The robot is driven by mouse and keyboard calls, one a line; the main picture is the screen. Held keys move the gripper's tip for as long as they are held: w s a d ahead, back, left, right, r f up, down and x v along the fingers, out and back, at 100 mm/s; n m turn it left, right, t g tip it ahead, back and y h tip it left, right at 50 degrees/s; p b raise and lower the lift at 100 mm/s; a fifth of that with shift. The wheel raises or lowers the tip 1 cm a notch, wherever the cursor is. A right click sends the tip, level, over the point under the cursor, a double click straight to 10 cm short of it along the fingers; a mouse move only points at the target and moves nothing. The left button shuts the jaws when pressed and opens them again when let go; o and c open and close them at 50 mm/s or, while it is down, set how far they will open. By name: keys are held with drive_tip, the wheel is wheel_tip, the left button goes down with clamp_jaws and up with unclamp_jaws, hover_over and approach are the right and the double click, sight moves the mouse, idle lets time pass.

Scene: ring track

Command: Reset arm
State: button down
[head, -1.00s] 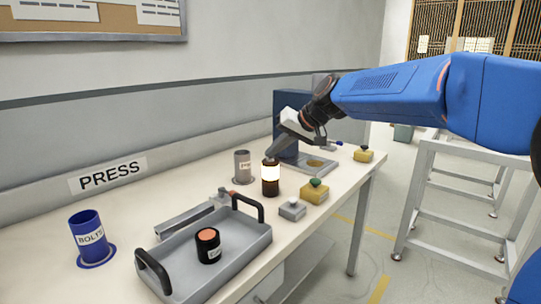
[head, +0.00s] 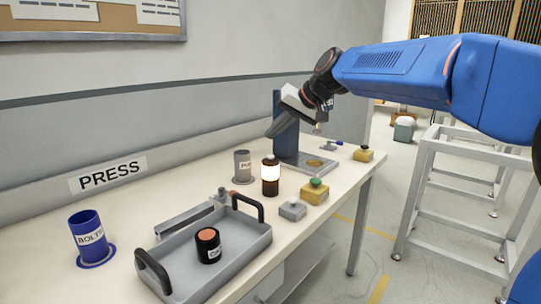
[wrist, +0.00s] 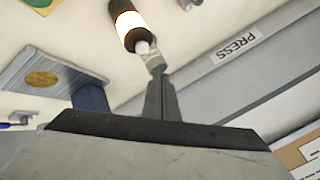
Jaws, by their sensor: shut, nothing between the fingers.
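My gripper (head: 275,131) is raised above the bench in the head view, in front of the blue press column (head: 287,150), at the end of my blue arm. Its grey fingers are together with nothing between them.
A grey tray (head: 235,252) holds a black cylinder (head: 208,246). A blue bolts cup (head: 89,238) stands left. The wall runs behind the bench.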

drive_tip(key=s+d+f+h, duration=0.1)
drive_tip(key=s+d+f, duration=0.2)
drive_tip(key=s+d, duration=0.3)
drive_tip(key=s+d+f+m+h, duration=0.1)
drive_tip(key=s+d+f+h, duration=0.15)
drive_tip(key=s+d, duration=0.35)
drive_tip(key=s+d+f+h, duration=0.1)
drive_tip(key=s+d+f, duration=0.3)
drive_tip(key=s+d, duration=0.25)
drive_tip(key=s+d+f+h, duration=0.1)
drive_tip(key=s+d+f, duration=0.5)
drive_tip(key=s+f, duration=0.2)
drive_tip(key=s+d+f+m+h, duration=0.1)
drive_tip(key=s+d+f+h, duration=0.1)
drive_tip(key=s+d+f, duration=0.5)
drive_tip(key=s+f, duration=0.1)
drive_tip(key=s, duration=0.4)
drive_tip(key=shift+s+m, duration=0.3)
